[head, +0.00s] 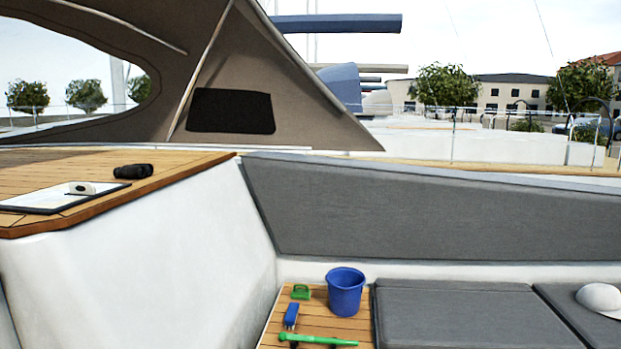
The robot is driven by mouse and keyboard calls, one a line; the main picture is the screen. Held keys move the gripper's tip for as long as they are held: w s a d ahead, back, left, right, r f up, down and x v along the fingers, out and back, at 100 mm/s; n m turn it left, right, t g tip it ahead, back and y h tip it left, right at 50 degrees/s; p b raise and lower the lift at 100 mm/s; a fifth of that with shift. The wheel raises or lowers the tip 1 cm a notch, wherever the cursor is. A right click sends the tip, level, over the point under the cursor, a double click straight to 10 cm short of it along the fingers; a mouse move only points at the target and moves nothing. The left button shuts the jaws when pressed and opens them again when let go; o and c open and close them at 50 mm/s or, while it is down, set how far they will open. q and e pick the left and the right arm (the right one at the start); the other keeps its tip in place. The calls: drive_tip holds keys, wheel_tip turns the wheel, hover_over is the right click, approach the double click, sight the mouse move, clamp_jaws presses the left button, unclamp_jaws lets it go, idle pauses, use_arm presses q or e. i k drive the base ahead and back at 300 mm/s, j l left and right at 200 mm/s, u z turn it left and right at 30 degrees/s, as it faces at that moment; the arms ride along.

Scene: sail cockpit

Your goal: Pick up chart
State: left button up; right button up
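The chart (45,200) appears to be the flat white sheet with a dark edge lying on the wooden deck top at the left. Its left end is cut off by the picture edge. Neither of my grippers is in the head view.
Black binoculars (134,171) lie on the wooden top (150,188) just right of the chart. Lower down, a blue bucket (346,291), a green tool (318,340), a blue item (291,316) and a green item (300,291) are on slats. A white cap (602,298) lies on grey cushions (465,318).

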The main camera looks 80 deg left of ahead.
sight(52, 201)
drive_tip(key=j+u, duration=0.1)
drive_tip(key=u, duration=5.15)
drive_tip(key=l+u, duration=0.3)
drive_tip(key=k+l+u, duration=0.1)
drive_tip(key=l+u, duration=0.2)
drive_tip(key=l, duration=0.2)
drive_tip(key=k+l+u, duration=0.1)
drive_tip(key=l+u, duration=0.25)
drive_tip(key=k+l+u, duration=0.15)
drive_tip(key=l+u, duration=0.15)
drive_tip(key=k+l+u, duration=0.3)
drive_tip(key=i+l, duration=0.1)
drive_tip(key=l, duration=0.05)
